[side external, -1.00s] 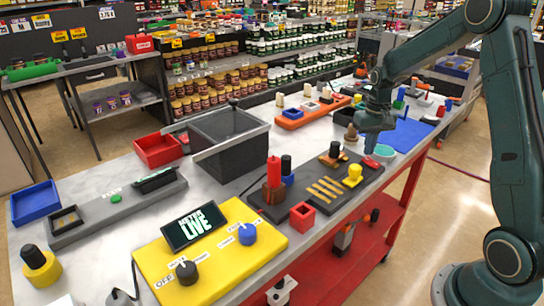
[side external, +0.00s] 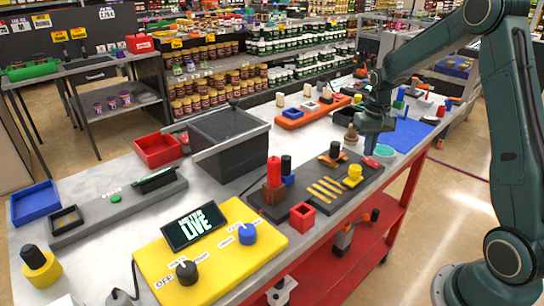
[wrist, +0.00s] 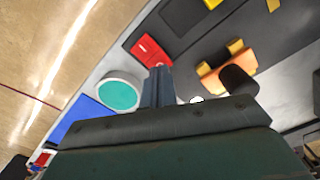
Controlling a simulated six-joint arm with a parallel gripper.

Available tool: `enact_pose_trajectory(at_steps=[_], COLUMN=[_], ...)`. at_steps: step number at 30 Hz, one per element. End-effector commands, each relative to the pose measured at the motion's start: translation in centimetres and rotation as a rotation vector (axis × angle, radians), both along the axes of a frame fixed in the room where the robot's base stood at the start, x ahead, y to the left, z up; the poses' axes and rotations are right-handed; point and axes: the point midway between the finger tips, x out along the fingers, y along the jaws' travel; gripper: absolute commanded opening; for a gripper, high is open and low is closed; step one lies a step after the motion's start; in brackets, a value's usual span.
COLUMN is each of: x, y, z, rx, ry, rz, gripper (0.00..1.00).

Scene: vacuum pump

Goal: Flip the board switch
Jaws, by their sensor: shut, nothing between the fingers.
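My gripper (side external: 369,150) is shut and empty, above the far end of the dark grey board (side external: 330,204). A small red switch (side external: 372,163) lies on the board just below my fingertips. In the wrist view the red switch (wrist: 150,50) sits in a dark frame, just beyond the shut fingers (wrist: 157,86). I cannot tell whether the fingers touch it. An orange base with a black knob (side external: 334,151) stands left of my gripper. The board also carries a yellow knob (side external: 352,176), flat yellow strips (side external: 326,190) and a tall red post (side external: 274,172).
A teal-topped round dish (side external: 384,152) stands close beside my gripper, near the table edge. A blue mat (side external: 408,134) lies beyond it. A red square holder (side external: 302,215) is at the board's near edge. A yellow panel (side external: 215,280) with knobs is in front.

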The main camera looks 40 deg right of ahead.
Motion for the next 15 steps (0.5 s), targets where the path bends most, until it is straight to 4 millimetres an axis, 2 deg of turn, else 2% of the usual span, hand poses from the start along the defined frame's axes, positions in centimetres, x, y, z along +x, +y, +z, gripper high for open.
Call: enact_pose_trajectory(at_steps=[15], x=[0.02], y=[-0.01], z=[-0.57], rx=[0.000], ry=[0.000], rz=[0.000], gripper=[0.00])
